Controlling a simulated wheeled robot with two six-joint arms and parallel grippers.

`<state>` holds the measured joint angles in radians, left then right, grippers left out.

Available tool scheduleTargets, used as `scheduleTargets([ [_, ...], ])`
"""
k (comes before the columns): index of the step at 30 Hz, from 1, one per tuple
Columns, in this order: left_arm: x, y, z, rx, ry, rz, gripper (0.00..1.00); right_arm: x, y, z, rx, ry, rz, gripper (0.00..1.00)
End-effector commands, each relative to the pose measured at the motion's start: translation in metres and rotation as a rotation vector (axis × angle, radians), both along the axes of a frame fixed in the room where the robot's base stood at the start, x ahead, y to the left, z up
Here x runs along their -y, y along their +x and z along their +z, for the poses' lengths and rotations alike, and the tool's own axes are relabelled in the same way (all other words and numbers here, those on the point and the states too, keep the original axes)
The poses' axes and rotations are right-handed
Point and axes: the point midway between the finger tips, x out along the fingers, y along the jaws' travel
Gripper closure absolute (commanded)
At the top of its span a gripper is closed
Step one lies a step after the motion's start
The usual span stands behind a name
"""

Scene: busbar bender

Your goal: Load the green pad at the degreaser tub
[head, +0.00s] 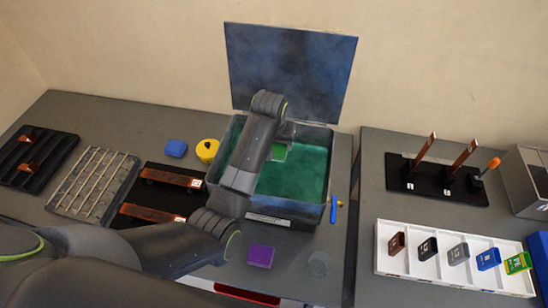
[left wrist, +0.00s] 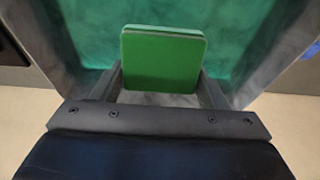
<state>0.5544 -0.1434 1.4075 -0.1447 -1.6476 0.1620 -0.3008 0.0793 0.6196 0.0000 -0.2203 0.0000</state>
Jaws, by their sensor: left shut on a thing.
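The degreaser tub (head: 325,205) is a dark rectangular tub with a green inside, standing on the table in the middle of the head view. My left arm reaches over its left part. My left gripper (head: 277,152) is shut on the green pad (head: 279,152), at the tub's back left. In the left wrist view the green pad (left wrist: 163,59) sits between the two fingers (left wrist: 162,87), with the tub's green inside (left wrist: 235,35) behind it. I cannot tell whether the pad touches the green inside. My right gripper is not in view.
A blue pad (head: 175,148), a yellow round container (head: 207,150) and a purple pad (head: 261,256) lie around the tub. A dark panel (head: 290,70) stands behind it. A white compartment tray (head: 440,280) and a black stand (head: 435,182) are on the right table.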

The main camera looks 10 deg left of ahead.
Motion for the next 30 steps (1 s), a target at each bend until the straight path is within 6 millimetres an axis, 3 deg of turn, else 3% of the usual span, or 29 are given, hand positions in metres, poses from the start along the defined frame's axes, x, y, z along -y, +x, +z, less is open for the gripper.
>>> scheduleTargets([
  [15, 0.000, 0.000, 0.039, 0.001, 0.000, 0.000, 0.51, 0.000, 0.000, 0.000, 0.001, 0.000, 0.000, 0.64],
  [30, 0.000, 0.000, 0.042, 0.000, 0.000, 0.000, 0.51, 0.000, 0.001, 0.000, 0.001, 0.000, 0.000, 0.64],
])
